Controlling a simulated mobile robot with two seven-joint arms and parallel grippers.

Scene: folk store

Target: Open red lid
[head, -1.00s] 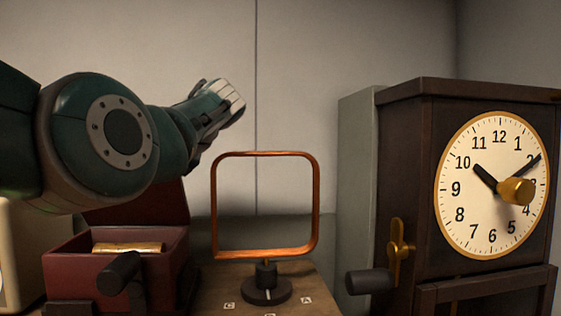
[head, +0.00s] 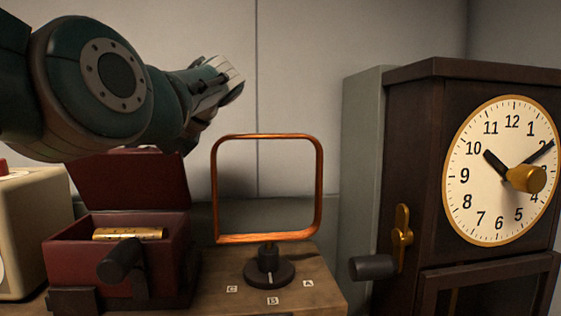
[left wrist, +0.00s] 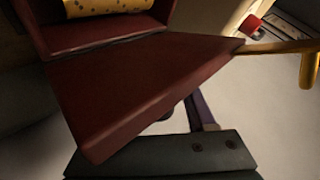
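The red lid (head: 130,180) stands raised at the back of the red box (head: 75,250). The box is open at the top, and a brass cylinder (head: 130,233) with small pins shows inside. A dark crank handle (head: 120,260) is on its front. My left gripper (head: 232,78) is above and to the right of the lid, apart from it in the head view. Whether its fingers are open is unclear. In the left wrist view, the lid (left wrist: 145,85) spans the middle, with the yellow cylinder (left wrist: 105,6) above it. My right gripper is not in view.
A copper square loop (head: 216,190) on a dark knob base (head: 269,268) stands right of the box on a wooden top (head: 325,285). A cream case (head: 32,225) is at left. A dark wooden clock (head: 415,150) with a brass lever (head: 402,238) stands at right.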

